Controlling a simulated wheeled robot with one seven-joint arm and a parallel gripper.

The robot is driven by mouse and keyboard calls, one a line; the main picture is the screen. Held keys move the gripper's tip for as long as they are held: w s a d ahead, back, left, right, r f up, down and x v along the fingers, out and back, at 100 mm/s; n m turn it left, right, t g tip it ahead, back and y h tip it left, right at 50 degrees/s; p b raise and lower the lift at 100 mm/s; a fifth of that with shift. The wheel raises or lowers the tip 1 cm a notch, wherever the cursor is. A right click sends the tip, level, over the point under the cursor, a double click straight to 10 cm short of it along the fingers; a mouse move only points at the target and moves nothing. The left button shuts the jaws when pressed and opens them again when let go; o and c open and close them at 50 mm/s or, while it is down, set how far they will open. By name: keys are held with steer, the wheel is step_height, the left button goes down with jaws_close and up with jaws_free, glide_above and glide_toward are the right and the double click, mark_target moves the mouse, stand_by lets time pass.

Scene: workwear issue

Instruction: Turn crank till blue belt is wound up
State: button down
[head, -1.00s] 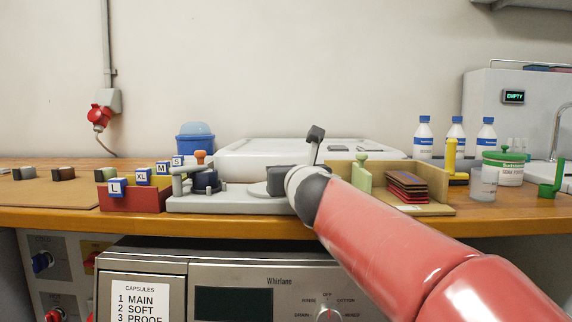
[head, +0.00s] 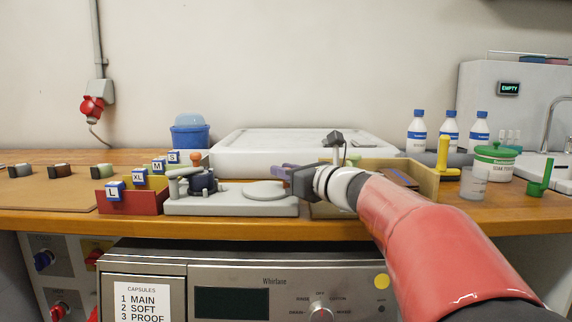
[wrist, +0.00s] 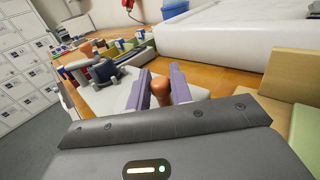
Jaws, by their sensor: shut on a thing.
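A light grey winding fixture (head: 230,207) stands on the bench. At its left are a dark blue spool-like part (head: 203,182), a grey arm and an upright orange knob (head: 196,158); these also show in the wrist view, with the blue part (wrist: 104,71) and that knob (wrist: 86,49). A pale round disc (head: 265,189) lies at its right. My gripper (head: 280,169) reaches in from the right over the disc's right side. In the wrist view its purple fingers (wrist: 159,76) are shut on a second orange-brown knob (wrist: 160,93). How much belt is wound cannot be told.
A red rack (head: 135,203) with size-marked blocks stands left of the fixture. A wooden tray (head: 425,178) is close on the right, partly behind my arm. A white slab-like unit (head: 290,148) lies behind. Bottles (head: 449,132) stand further right.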

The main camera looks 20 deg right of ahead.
steer(key=shift+w+d+n+g+y, duration=0.1)
steer(key=shift+w+n+g+y, duration=0.1)
steer(key=shift+n+g+y, duration=0.5)
steer(key=shift+y, duration=0.3)
steer(key=c, duration=1.3)
jaws_free()
steer(key=v, duration=0.7)
steer(key=shift+s+d, duration=0.1)
steer(key=shift+s, duration=0.2)
steer(key=shift+o, duration=0.2)
steer(key=shift+f, duration=0.1)
